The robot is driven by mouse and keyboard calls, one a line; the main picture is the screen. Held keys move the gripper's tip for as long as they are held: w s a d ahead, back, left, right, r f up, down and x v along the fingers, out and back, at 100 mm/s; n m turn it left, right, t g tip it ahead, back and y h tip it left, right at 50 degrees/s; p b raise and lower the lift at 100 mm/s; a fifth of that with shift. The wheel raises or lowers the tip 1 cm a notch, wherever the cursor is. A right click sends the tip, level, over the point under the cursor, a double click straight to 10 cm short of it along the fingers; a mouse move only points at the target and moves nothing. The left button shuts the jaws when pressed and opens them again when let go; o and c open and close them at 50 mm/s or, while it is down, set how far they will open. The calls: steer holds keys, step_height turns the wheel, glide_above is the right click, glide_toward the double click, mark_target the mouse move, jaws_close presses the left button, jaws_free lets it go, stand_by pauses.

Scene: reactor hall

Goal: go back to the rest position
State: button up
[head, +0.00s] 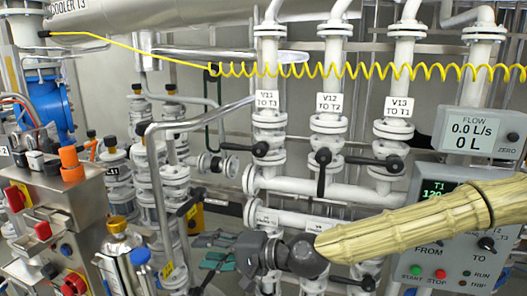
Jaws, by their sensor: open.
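My arm comes in from the right as a ribbed, pale beige link that ends in a dark grey joint. My gripper (210,254) extends left from that joint, low in the middle of the head view, in front of the pipework. Its dark fingers with greenish parts are spread apart, and I see nothing held between them. Its exact distance from the pipes behind is hard to tell.
White pipes carry valves V11 (266,149), V12 (323,156) and V13 (393,161). A yellow coiled cord (300,69) spans above. A metal console (75,215) stands left.

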steer(key=s+d+f+g+h, duration=0.1)
steer(key=s+f+h, duration=0.15)
steer(key=f, duration=0.75)
steer(key=s+f+g+h, duration=0.1)
steer(key=s+f, duration=0.3)
steer(key=f, duration=0.7)
steer(key=s+d+f+g+h, duration=0.1)
steer(key=s+d+f+h, duration=0.1)
steer(key=s+d+f, duration=0.45)
steer(key=s+d+f+h, duration=0.2)
steer(key=s+f, duration=0.1)
steer(key=f, duration=0.6)
steer(key=s+d+f+n+g+h, duration=0.1)
steer(key=s+d+f+h, duration=0.2)
steer(key=d, duration=0.9)
steer(key=s+d+f+n+h, duration=0.2)
steer(key=s+d+f+h, duration=0.2)
steer(key=s+d+f, duration=0.5)
steer(key=s+d, duration=0.1)
steer(key=d, duration=0.3)
steer(key=shift+d+g, duration=0.15)
steer(key=shift+g, duration=0.25)
steer(key=shift+f, duration=0.1)
